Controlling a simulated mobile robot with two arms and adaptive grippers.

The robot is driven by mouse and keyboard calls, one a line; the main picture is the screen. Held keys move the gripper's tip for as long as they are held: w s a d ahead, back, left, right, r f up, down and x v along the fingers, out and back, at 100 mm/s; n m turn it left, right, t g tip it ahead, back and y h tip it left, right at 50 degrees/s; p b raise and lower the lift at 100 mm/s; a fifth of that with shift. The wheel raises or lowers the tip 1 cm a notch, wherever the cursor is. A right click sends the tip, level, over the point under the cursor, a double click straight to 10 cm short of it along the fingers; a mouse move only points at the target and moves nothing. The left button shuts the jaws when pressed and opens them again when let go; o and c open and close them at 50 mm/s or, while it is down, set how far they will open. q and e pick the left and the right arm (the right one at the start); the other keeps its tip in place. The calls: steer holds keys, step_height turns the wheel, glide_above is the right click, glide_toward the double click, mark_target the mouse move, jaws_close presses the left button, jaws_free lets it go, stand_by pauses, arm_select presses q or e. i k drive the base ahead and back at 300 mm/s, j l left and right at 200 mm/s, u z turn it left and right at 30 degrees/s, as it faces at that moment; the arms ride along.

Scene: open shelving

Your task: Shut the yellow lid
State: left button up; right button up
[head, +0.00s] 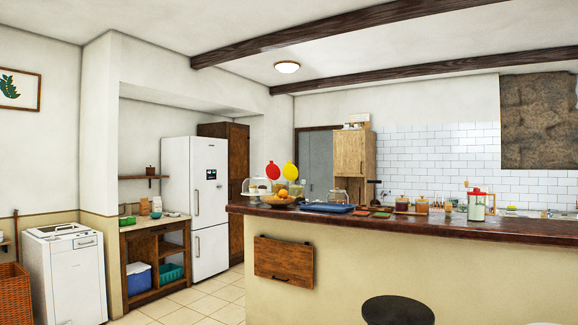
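In the head view a round yellow lid (290,172) stands upright, open, above the far left part of the counter. A similar red lid (272,170) stands up just left of it. The containers below the lids are small and partly hidden behind a bowl of orange fruit (280,196), so I cannot tell their shape. Neither of my grippers is in view.
A long counter (400,223) with a dark top runs across the right half. A glass cake dome (256,187), a blue tray (327,208), jars and a red-topped canister (476,206) stand on it. A dark stool (398,310) is in front. Tiled floor (190,312) is clear at left.

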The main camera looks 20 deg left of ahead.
mark_target(290, 172)
steer(key=i+j, duration=0.3)
steer(key=i, duration=0.2)
steer(key=i+j, duration=0.35)
steer(key=i, duration=0.2)
